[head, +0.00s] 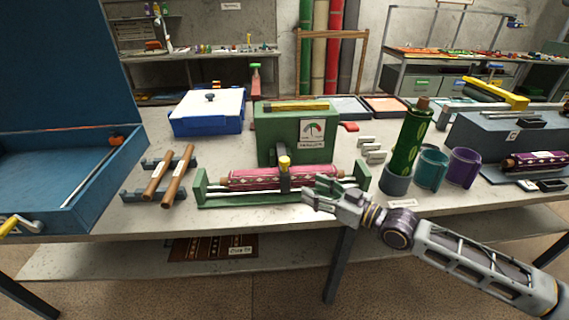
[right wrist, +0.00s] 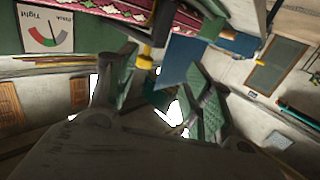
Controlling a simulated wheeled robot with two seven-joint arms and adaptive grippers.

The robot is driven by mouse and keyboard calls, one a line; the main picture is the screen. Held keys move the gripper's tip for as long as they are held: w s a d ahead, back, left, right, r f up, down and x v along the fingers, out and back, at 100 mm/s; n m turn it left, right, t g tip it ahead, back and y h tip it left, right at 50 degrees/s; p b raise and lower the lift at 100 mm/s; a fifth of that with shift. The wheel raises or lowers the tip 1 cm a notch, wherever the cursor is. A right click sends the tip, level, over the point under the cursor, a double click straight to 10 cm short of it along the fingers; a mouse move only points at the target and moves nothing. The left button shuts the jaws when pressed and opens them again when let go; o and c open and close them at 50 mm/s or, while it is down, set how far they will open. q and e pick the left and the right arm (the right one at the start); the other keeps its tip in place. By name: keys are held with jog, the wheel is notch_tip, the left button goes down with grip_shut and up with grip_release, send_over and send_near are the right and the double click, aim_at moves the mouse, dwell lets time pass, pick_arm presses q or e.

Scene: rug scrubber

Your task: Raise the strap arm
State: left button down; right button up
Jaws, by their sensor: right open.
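The strap arm (head: 284,176) is a dark grey upright piece with a yellow knob (head: 284,161) on top. It stands at the front of a rolled pink patterned rug (head: 250,180) in a green cradle (head: 225,201). My right gripper (head: 316,191) is open and empty, just right of the strap arm and in front of the roll's right part. In the right wrist view the yellow knob (right wrist: 147,53) shows near and between the open fingers, with the pink rug (right wrist: 125,12) above. I cannot tell whether a finger touches the strap arm. My left gripper is out of view.
A green box with a tightness gauge (head: 312,131) stands behind the roll. Wooden rods (head: 167,175) on a rack and a blue case (head: 72,205) are at left. A green roll (head: 410,140), teal cup (head: 431,170) and purple cup (head: 462,171) stand at right.

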aim_at(284, 162)
jog(key=shift+w+d+r+t, duration=0.2)
jog(key=shift+w+d+r, duration=0.05)
jog(key=shift+d+r, duration=0.3)
jog(key=shift+w+d+r+t, duration=0.2)
jog(key=shift+d+r, duration=0.2)
jog(key=shift+r, duration=0.15)
jog(key=shift+w+a, duration=0.2)
jog(key=shift+p+x, duration=0.35)
jog(key=shift+x, duration=6.25)
jog(key=shift+c, duration=0.4)
grip_shut()
